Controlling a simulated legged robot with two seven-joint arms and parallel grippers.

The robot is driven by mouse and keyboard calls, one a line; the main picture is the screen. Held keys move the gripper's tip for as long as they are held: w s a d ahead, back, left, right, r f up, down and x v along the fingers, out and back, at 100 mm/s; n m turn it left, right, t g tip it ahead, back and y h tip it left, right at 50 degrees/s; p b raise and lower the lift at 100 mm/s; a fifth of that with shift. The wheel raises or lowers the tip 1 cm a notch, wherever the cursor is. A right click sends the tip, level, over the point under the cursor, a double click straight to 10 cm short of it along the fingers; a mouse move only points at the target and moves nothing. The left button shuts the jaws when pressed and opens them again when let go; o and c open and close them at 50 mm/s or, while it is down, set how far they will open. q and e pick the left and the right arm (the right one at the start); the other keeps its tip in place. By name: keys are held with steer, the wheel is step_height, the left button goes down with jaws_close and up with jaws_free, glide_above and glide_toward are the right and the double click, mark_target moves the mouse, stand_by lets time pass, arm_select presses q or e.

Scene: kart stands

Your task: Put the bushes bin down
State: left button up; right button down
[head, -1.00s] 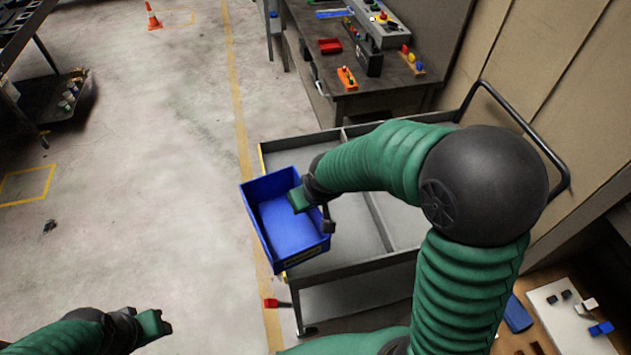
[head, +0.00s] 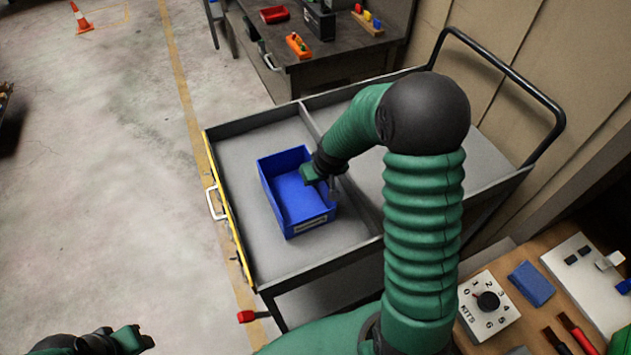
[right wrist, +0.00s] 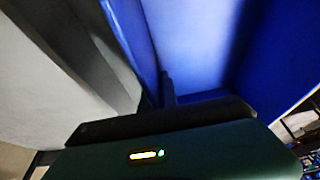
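The blue bin (head: 297,195) is empty and upright, with a pale label on its near wall. In the head view it is over the left compartment of the grey cart (head: 240,150); I cannot tell whether its base touches the cart's surface. My right gripper (head: 325,180) is at the bin's right wall and looks shut on it. In the right wrist view the bin's blue wall and inside (right wrist: 190,50) lie right in front of the gripper. My left gripper (head: 130,340) is at the bottom left, away from the cart; its fingers are too small to read.
The cart has raised rims, a divider (head: 312,122) and a black handle (head: 510,65). A workbench (head: 350,55) with a red tray (head: 274,14) stands behind. A bench with a numbered dial (head: 488,301) is at the lower right. Bare cart surface surrounds the bin.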

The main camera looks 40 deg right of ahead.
steer(key=shift+s+a, duration=0.1)
steer(key=shift+a, duration=0.65)
steer(key=c, duration=1.9)
jaws_free()
steer(key=shift+o, duration=1.3)
steer(key=shift+d+f, duration=0.1)
steer(key=shift+d, duration=0.35)
steer(key=p+v, duration=0.2)
steer(key=v, duration=1)
arm_select(q)
steer(key=shift+w+a+p+v, duration=0.15)
steer(key=shift+p+v, duration=0.3)
steer(key=shift+v, duration=0.25)
steer(key=shift+w+a+p+v, duration=0.1)
steer(key=shift+p+v, duration=0.3)
steer(key=shift+v, duration=0.35)
steer(key=shift+w+a+p+v, duration=0.15)
steer(key=shift+p+v, duration=0.3)
steer(key=shift+v, duration=0.25)
arm_select(e)
steer(key=s+a+f+n+g, duration=0.1)
steer(key=s+a, duration=0.3)
steer(key=a, duration=0.3)
steer(key=s+a+f+n+y, duration=0.1)
steer(key=s+a, duration=0.3)
steer(key=a, duration=0.3)
steer(key=shift+s+a+n+g, duration=0.3)
steer(key=shift+a+n+g, duration=0.1)
